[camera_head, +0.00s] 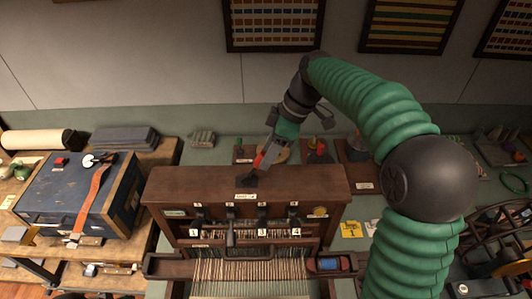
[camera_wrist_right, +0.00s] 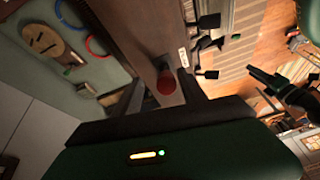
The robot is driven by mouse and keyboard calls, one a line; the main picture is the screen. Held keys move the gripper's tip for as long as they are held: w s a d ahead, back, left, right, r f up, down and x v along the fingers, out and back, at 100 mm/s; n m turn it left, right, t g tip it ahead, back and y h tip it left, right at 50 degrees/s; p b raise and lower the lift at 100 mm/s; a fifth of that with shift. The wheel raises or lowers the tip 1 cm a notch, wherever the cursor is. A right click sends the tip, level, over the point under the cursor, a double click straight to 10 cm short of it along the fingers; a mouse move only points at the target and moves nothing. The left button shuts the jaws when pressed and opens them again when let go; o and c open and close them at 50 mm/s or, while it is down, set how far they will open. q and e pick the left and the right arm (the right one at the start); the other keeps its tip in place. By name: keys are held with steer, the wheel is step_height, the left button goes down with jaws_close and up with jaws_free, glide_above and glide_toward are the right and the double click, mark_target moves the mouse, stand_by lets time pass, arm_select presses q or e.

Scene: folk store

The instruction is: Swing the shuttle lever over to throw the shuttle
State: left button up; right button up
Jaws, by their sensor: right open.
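The loom's dark wooden top (camera_head: 310,178) is in the middle of the head view. The shuttle lever (camera_head: 258,160), with a red knob, stands on it by a dark base and a small label. My right gripper (camera_head: 266,150) reaches down to the lever from above. In the right wrist view the red knob (camera_wrist_right: 166,83) lies between the gripper's two dark fingers (camera_wrist_right: 162,93), which are apart. I cannot tell whether either finger touches it. A dark gripper with a green arm, apparently my left one (camera_wrist_right: 268,84), shows at the right of the wrist view.
Numbered levers (camera_head: 230,231) and warp threads (camera_head: 250,270) are on the loom's front. A blue case (camera_head: 75,190) stands on the left bench. Small items on stands (camera_head: 318,152) sit behind the loom. Tools and a wheel (camera_head: 500,235) are on the right.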

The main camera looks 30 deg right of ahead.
steer(key=shift+s+a+f, duration=0.15)
steer(key=shift+f, duration=0.25)
steer(key=shift+s+a+f, duration=0.1)
steer(key=shift+a+f, duration=0.05)
steer(key=shift+a, duration=0.6)
steer(key=shift+c, duration=0.3)
steer(key=shift+w, duration=0.3)
steer(key=c, duration=0.5)
steer(key=shift+d, duration=0.2)
jaws_close()
